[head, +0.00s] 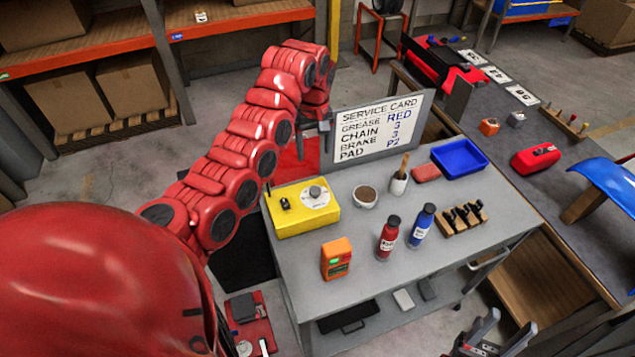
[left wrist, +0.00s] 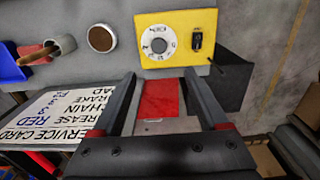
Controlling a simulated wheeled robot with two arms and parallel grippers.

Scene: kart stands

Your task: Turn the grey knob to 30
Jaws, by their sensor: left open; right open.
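The grey knob (head: 315,191) sits on a white round dial on the yellow box (head: 288,222), at the left end of the grey cart top. The knob also shows in the left wrist view (left wrist: 158,45); the dial marks and its setting are too small to read. My left gripper (head: 322,126) is behind the box, above the cart's far edge, apart from the knob. In the left wrist view its fingers (left wrist: 160,78) are spread and empty, with the knob beyond the tips. My right gripper (head: 513,324) is open and empty at the lower right, off the cart.
A black switch (left wrist: 196,42) is beside the dial. The service card (head: 383,126) stands behind the cart top. A bowl (head: 365,196), an orange device (head: 336,258), a red bottle (head: 388,238) and a blue bottle (head: 422,225) stand right of or in front of the box.

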